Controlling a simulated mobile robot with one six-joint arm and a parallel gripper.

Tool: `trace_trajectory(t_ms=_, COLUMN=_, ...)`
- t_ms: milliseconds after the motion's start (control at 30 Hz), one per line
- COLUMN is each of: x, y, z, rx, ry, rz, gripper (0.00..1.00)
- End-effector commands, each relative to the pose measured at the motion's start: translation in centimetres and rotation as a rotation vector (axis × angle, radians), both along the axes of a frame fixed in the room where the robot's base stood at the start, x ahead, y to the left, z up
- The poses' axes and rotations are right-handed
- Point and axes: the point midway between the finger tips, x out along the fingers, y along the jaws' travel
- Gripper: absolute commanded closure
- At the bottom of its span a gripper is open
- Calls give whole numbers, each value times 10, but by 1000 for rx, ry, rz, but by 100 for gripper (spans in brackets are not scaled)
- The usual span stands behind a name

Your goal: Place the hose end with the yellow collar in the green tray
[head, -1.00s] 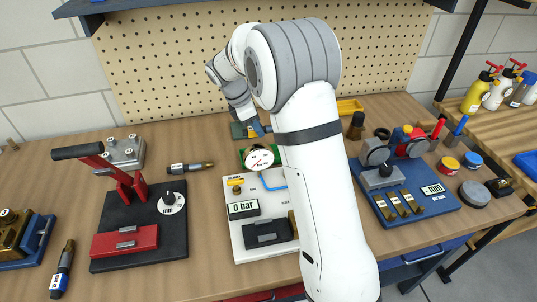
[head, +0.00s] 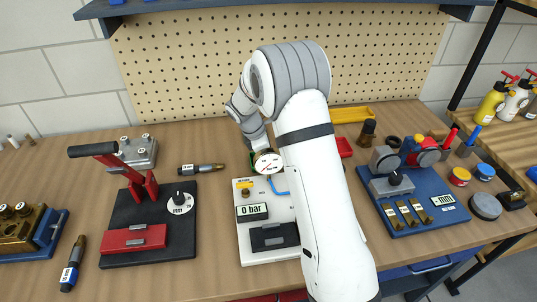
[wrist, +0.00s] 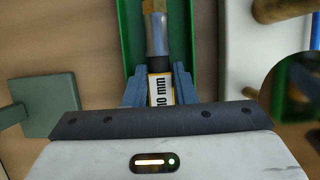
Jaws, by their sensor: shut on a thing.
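In the wrist view, my gripper (wrist: 157,88) is shut on the hose end (wrist: 157,38), at its yellow collar with a white "10 mm" label (wrist: 158,90). The hose end has a brass tip, a grey-blue length and a dark band, and points away from the gripper. The green tray (wrist: 206,45) shows as green walls on both sides of the hose end. I cannot tell whether the hose end touches the tray's floor. In the head view, only a sliver of the green tray (head: 252,160) shows behind the gauge, and my fingertips are hidden there.
The white gauge board (head: 262,215) stands in front of the tray. A red-lever press (head: 150,215) is left, a blue gauge board (head: 430,212) right. A red bin (head: 344,147) and yellow tray (head: 352,114) lie behind my arm. A dark green block (wrist: 48,105) is left of my gripper.

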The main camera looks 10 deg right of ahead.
Motion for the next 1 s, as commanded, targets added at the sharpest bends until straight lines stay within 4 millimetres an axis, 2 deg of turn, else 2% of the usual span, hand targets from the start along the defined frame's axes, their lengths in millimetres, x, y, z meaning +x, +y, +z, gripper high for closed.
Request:
trace_trajectory(t_ms=100, x=0, y=0, z=-4, rx=0, ry=0, rz=0, gripper=100)
trace_trajectory(t_ms=133, x=0, y=0, z=-3, rx=0, ry=0, rz=0, gripper=73)
trace_trajectory(t_ms=200, x=0, y=0, z=-3, rx=0, ry=0, rz=0, gripper=68)
trace_trajectory(t_ms=433, x=0, y=-1, z=-2, rx=0, ry=0, rz=-1, gripper=67)
trace_trajectory(t_ms=567, x=0, y=1, z=5, rx=0, ry=-1, rz=-1, gripper=67)
trace_trajectory(t_ms=667, x=1, y=7, z=19, rx=0, ry=-4, rz=1, gripper=67)
trace_trajectory(t_ms=1000, x=0, y=35, z=85, rx=1, ry=-3, rz=-1, gripper=67)
